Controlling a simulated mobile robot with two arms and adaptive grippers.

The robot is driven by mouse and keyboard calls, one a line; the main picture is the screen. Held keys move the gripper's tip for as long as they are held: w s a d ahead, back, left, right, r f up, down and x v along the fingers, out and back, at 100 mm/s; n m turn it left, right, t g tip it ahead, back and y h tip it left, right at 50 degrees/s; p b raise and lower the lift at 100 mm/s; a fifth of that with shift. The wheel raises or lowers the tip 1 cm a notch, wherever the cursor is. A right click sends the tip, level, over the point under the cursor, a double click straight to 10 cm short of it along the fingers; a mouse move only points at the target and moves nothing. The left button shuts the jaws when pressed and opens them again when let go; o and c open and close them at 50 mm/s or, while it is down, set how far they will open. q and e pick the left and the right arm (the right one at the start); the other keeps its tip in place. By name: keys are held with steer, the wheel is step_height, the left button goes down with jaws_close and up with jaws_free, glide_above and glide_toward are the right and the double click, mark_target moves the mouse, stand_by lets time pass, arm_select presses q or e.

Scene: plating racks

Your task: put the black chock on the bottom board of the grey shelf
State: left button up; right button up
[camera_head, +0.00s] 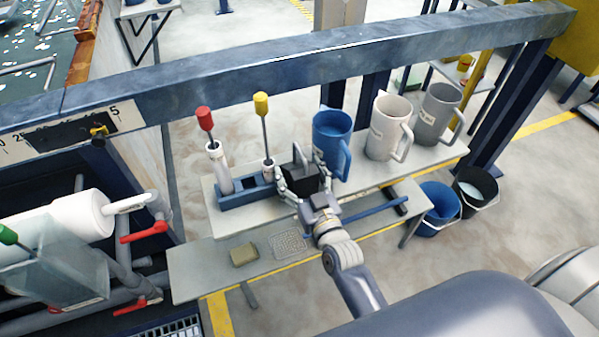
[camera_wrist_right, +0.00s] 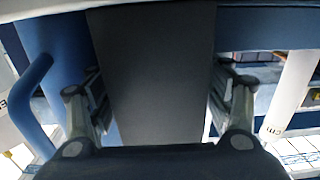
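The black chock (camera_head: 298,184) is on or just above the upper board (camera_head: 437,155) of the grey shelf, between the blue rack and a blue jug; I cannot tell whether it touches the board. My right gripper (camera_head: 302,183) has its fingers on either side of it. In the right wrist view the dark chock (camera_wrist_right: 155,75) fills the space between both finger pads, which appear to touch its sides. The bottom board (camera_head: 205,277) lies lower and nearer, with a tan block (camera_head: 244,254) and a pale mesh pad (camera_head: 288,244) on it. My left gripper is out of view.
A blue rack (camera_head: 232,199) with red- and yellow-handled tools stands left of the chock. Blue (camera_head: 330,135), white (camera_head: 385,130) and grey (camera_head: 434,112) jugs stand to the right. A thick blue-grey beam (camera_head: 300,62) crosses behind. The bottom board's left end is clear.

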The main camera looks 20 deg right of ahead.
steer(key=shift+r, duration=0.1)
steer(key=s, duration=1.2)
steer(key=shift+d, duration=0.15)
